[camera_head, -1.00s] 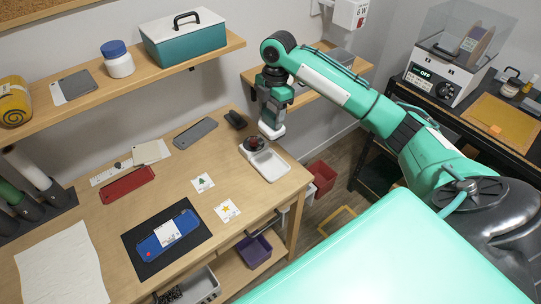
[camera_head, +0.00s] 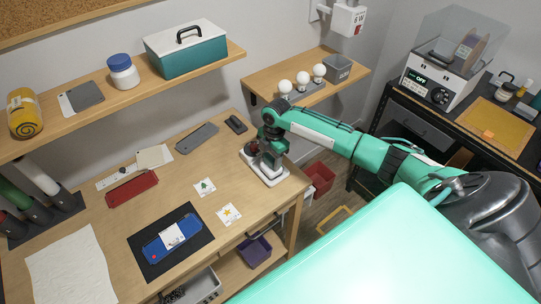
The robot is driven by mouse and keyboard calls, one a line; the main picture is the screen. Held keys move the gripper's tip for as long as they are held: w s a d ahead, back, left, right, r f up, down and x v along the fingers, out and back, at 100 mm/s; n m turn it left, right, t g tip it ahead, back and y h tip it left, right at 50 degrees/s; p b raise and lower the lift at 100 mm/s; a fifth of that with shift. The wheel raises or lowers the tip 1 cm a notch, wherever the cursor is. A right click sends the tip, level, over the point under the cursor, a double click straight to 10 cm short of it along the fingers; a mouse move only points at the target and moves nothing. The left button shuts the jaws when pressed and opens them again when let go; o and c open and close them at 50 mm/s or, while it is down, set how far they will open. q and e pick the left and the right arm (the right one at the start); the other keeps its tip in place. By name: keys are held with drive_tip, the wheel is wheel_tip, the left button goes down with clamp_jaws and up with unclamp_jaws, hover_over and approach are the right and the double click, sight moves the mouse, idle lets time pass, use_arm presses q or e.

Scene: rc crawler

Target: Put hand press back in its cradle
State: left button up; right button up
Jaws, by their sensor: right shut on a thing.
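The white cradle (camera_head: 278,178) is a shallow tray near the right end of the wooden desk. My right gripper (camera_head: 266,163) is low over the cradle, pointing down, and is shut on the hand press. The press is small and mostly hidden by the gripper, so I cannot tell whether it touches the cradle floor. A dark round part with some red sits at the cradle's back left, partly covered by the gripper. My left gripper is not in view.
A dark object (camera_head: 236,125) and a grey case (camera_head: 197,138) lie behind the cradle. Picture cards (camera_head: 229,214) lie to its front left. A shelf with white bulbs (camera_head: 285,87) hangs behind my right arm. The desk's right edge is close.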

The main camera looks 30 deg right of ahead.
drive_tip(key=shift+f, duration=0.15)
drive_tip(key=o, duration=1)
drive_tip(key=shift+d+r+b, duration=0.25)
drive_tip(key=shift+r+b, duration=0.3)
drive_tip(key=shift+r, duration=1.5)
drive_tip(key=shift+d+r+b, duration=0.2)
drive_tip(key=shift+r+b, duration=0.35)
drive_tip(key=shift+r, duration=1.5)
drive_tip(key=shift+d+r+b, duration=0.25)
drive_tip(key=shift+r+b, duration=0.3)
drive_tip(key=shift+r, duration=1.5)
